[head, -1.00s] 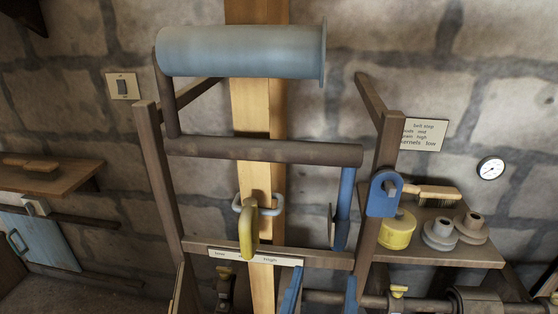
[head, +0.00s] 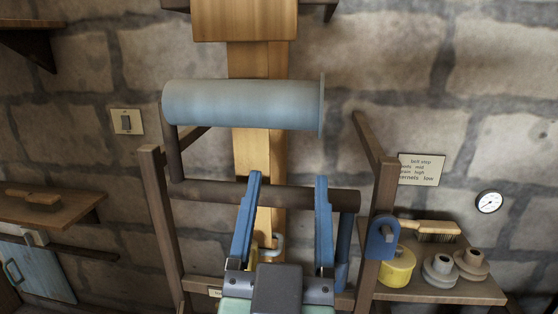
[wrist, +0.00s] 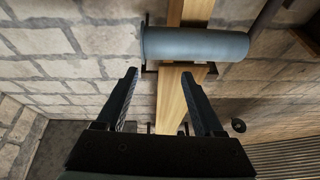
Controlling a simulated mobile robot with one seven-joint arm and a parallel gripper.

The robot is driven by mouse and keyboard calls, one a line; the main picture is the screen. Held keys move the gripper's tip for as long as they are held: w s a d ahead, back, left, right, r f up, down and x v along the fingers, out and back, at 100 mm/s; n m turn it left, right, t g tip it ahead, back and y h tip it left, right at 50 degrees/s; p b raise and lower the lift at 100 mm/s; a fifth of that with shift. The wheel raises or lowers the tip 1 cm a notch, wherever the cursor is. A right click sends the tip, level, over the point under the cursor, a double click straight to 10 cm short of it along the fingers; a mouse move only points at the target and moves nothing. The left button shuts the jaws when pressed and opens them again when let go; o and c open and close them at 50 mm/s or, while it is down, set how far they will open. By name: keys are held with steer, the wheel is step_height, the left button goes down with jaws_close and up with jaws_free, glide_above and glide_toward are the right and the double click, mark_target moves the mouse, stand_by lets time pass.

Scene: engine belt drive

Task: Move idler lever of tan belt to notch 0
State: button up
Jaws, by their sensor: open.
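The tan belt (head: 254,150) runs upright behind a brown wooden frame; it also shows in the wrist view (wrist: 172,100). A blue-grey roller (head: 240,104) crosses in front of it, and shows beyond my fingertips in the wrist view (wrist: 195,46). A yellow handle (head: 253,252) low in front of the belt is mostly hidden behind my left finger. A pale metal loop (head: 277,245) shows beside it. I cannot tell for sure which part is the idler lever. My gripper (head: 288,178) is open and empty, fingers up, in front of the belt and the dark crossbar.
The dark crossbar (head: 200,192) spans the frame. A label strip (head: 215,293) below is mostly covered by my gripper. A gauge (head: 489,202) hangs on the wall.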

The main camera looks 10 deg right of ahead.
steer(key=r, duration=0.3)
steer(key=shift+s+a+r+t+y, duration=0.1)
steer(key=shift+a+t+y, duration=0.2)
steer(key=shift+a+y, duration=0.1)
steer(key=s+a+r+n+t+y+p, duration=0.1)
steer(key=r, duration=0.4)
steer(key=s+a+r+n+t+y, duration=0.1)
steer(key=s+a+r+t+y, duration=0.1)
steer(key=r, duration=0.4)
steer(key=s+a+r+n+t+y+p, duration=0.1)
steer(key=r, duration=0.5)
steer(key=shift+s+a+r+t+y+p, duration=0.1)
steer(key=shift+s+a+t+y+p, duration=0.2)
steer(key=shift+s+a+y, duration=0.1)
